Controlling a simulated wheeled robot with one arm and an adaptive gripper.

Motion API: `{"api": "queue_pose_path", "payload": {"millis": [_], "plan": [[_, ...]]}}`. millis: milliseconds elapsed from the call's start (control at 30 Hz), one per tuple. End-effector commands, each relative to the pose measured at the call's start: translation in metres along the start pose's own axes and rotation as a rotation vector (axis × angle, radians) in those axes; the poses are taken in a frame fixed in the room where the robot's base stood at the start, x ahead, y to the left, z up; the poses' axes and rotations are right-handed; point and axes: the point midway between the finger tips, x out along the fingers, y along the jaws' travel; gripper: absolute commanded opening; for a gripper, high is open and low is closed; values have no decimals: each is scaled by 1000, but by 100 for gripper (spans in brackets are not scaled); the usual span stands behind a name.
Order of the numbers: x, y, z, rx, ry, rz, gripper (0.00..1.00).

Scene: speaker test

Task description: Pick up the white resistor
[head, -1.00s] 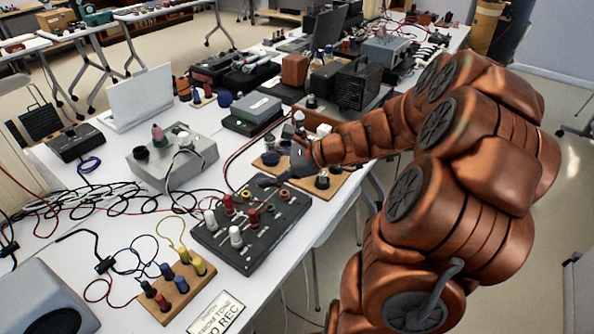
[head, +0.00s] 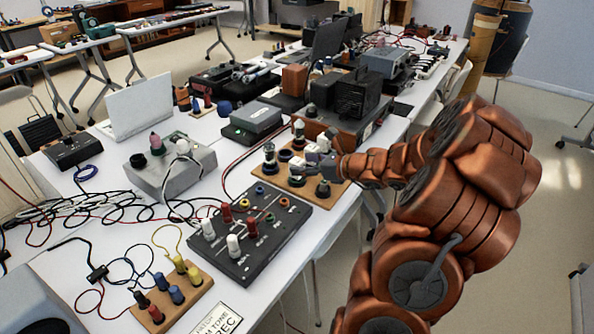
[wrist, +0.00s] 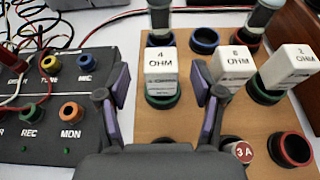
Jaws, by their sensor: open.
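Several white block resistors stand on a wooden board. In the wrist view one marked 4 OHM (wrist: 160,68) stands on a green-ringed socket. A second white block (wrist: 232,68) and one marked 2 OHM (wrist: 290,66) stand to its right. My gripper (wrist: 162,90) is open and empty; its two purple-padded fingers are apart, to the left and right of the 4 OHM block's lower part in the picture. Whether they are level with it in depth I cannot tell. In the head view my gripper (head: 308,168) is over the wooden board (head: 334,191), partly hiding the small blocks.
A dark control box (head: 262,258) with knobs and sockets sits directly left of the board. A red-brown box (wrist: 302,18) stands at the board's upper right. Dark-topped parts stand behind the resistors. Cables lie across the white table (head: 120,250).

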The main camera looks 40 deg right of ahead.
Motion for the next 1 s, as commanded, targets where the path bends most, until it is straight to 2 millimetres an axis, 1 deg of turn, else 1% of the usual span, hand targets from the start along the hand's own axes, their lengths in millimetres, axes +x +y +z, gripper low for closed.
{"api": "queue_pose_path", "payload": {"millis": [33, 100, 200, 300, 533, 1000], "plan": [[8, 0, 0, -1, 1, 3, 67], [17, 0, 1, 0, 0, 3, 67], [25, 0, 1, -1, 0, 1, 67], [29, -1, 1, -2, 0, 0, 67], [30, -1, 1, -2, 0, -1, 67], [30, -1, 1, -2, 0, -1, 18]]}}
